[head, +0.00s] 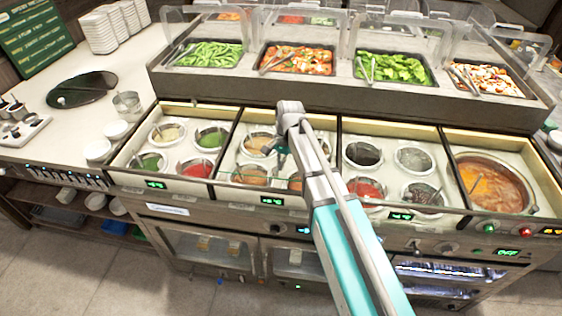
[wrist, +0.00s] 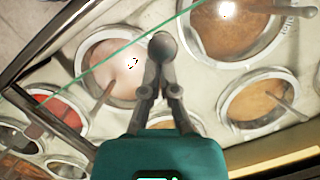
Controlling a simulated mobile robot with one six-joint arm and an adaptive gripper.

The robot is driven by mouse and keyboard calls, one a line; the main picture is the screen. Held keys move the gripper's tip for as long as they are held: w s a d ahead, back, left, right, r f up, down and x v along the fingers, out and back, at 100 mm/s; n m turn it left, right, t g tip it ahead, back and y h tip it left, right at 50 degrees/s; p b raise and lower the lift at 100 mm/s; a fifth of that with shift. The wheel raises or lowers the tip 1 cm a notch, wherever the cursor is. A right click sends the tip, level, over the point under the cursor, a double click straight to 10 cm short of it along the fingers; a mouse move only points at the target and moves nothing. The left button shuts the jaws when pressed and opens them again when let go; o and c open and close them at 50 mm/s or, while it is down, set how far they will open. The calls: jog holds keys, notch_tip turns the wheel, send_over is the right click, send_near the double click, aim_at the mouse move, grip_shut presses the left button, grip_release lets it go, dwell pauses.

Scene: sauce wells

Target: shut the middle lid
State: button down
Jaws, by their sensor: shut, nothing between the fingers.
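My gripper (head: 281,150) is over the second sauce bay from the left, mostly hidden behind my wrist in the head view. In the wrist view its fingers (wrist: 161,50) are together with nothing between them. They are over the sauce wells, near a pink sauce well (wrist: 122,70) and a large brown sauce well (wrist: 232,28). A thin green line, like the edge of a clear pane (wrist: 104,63), crosses the wrist view beside the fingertips. I cannot tell whether they touch it. Which lid is the middle one is unclear, as the clear panes are hard to make out.
Clear guards (head: 388,36) stand over several food trays on the raised back shelf (head: 350,95). More sauce bays lie left and right, with a large soup well (head: 492,185) at far right. Stacked plates (head: 100,30) and a dark round plate (head: 82,90) are on the left counter.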

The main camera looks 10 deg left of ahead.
aim_at(278, 173)
jog(key=s, duration=0.4)
jog(key=shift+w, duration=0.15)
jog(key=w, duration=0.1)
jog(key=w+d, duration=0.1)
jog(key=w, duration=0.1)
jog(key=shift+w+d+r, duration=0.2)
jog(key=shift+w+d, duration=0.1)
jog(key=shift+d, duration=0.1)
jog(key=shift+p+v, duration=0.85)
jog(key=shift+p, duration=0.1)
jog(key=shift+w+d+r+p, duration=0.1)
jog(key=shift+r+p, duration=0.5)
jog(key=shift+p, duration=0.1)
jog(key=p+v, duration=0.6)
jog(key=shift+r, duration=0.15)
jog(key=shift+d, duration=0.15)
jog(key=s+d+n, duration=0.2)
jog(key=s+d, duration=0.2)
jog(key=d, duration=0.3)
jog(key=s+d+n+t+h, duration=0.1)
jog(key=s+d, duration=0.3)
jog(key=d, duration=0.4)
jog(key=s+d+n+t, duration=0.1)
jog(key=s+d+n, duration=0.1)
jog(key=s+d, duration=0.2)
jog(key=d, duration=0.3)
jog(key=shift+s+d+f+n, duration=0.2)
jog(key=shift+s+f+n, duration=0.1)
jog(key=shift+s+n, duration=0.1)
